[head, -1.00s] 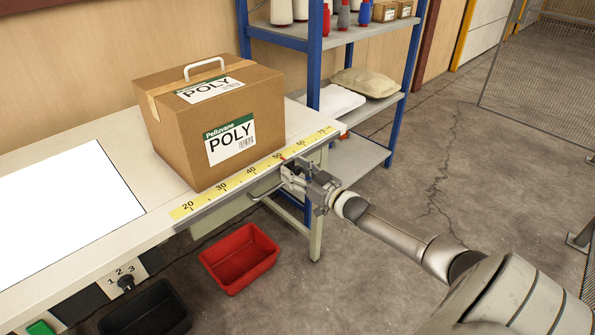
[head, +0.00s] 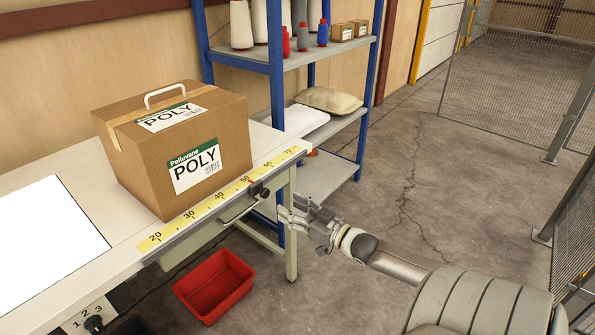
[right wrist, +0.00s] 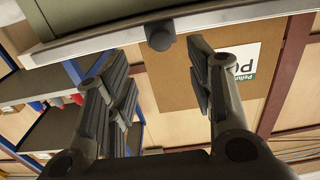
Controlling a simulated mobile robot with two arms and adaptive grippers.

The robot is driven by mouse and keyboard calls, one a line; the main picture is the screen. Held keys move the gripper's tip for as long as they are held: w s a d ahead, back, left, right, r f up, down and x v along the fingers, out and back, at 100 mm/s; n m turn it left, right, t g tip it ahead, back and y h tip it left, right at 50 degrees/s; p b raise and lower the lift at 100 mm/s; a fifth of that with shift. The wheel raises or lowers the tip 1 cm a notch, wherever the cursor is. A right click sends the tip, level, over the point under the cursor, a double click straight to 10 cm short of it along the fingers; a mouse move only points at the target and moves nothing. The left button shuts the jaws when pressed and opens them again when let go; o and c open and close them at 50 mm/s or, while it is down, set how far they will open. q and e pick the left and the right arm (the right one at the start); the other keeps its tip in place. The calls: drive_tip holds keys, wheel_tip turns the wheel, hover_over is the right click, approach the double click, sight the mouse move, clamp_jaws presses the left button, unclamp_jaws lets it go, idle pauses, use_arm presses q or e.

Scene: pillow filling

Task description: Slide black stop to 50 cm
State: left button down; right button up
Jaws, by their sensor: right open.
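The black stop (head: 259,190) is a dark knob on the front edge of the table, beside the yellow ruler (head: 205,207). A small red mark at the stop sits by the 50 on the ruler. The stop also shows in the right wrist view (right wrist: 160,33), below the table edge and apart from the fingers. My right gripper (head: 284,213) is open and empty, a little to the right of and below the stop. Its spread fingers also show in the right wrist view (right wrist: 160,85). My left gripper is not in view.
A cardboard POLY box (head: 140,165) stands on the table behind the ruler. A metal handle (head: 238,211) juts out under the edge. A red bin (head: 214,287) is on the floor. A blue-framed shelf (head: 280,100) stands behind the table. Open floor lies to the right.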

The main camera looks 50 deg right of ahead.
drive_tip(key=shift+s, duration=0.7)
drive_tip(key=s+d+f+m+g+h+p, duration=0.15)
drive_tip(key=s+f, duration=0.25)
drive_tip(key=f, duration=0.6)
drive_tip(key=s+f+g+h, duration=0.1)
drive_tip(key=s+f+g, duration=0.2)
drive_tip(key=f, duration=0.6)
drive_tip(key=s+a+f+g, duration=0.25)
drive_tip(key=s+f, duration=0.25)
drive_tip(key=f, duration=0.3)
drive_tip(key=s+a+f+g, duration=0.2)
drive_tip(key=s+a+f, duration=0.1)
drive_tip(key=s+f, duration=0.4)
drive_tip(key=s+a+f+n+g+p, duration=0.1)
drive_tip(key=s+a+f+g, duration=0.3)
drive_tip(key=s+a+f, duration=0.3)
drive_tip(key=s+a+f+n+g+y+p, duration=0.1)
drive_tip(key=s+a+f+g, duration=0.3)
drive_tip(key=s+a+f, duration=0.4)
drive_tip(key=s+a+n, duration=0.1)
drive_tip(key=s+a, duration=0.5)
drive_tip(key=s, duration=0.2)
drive_tip(key=shift+r, duration=0.1)
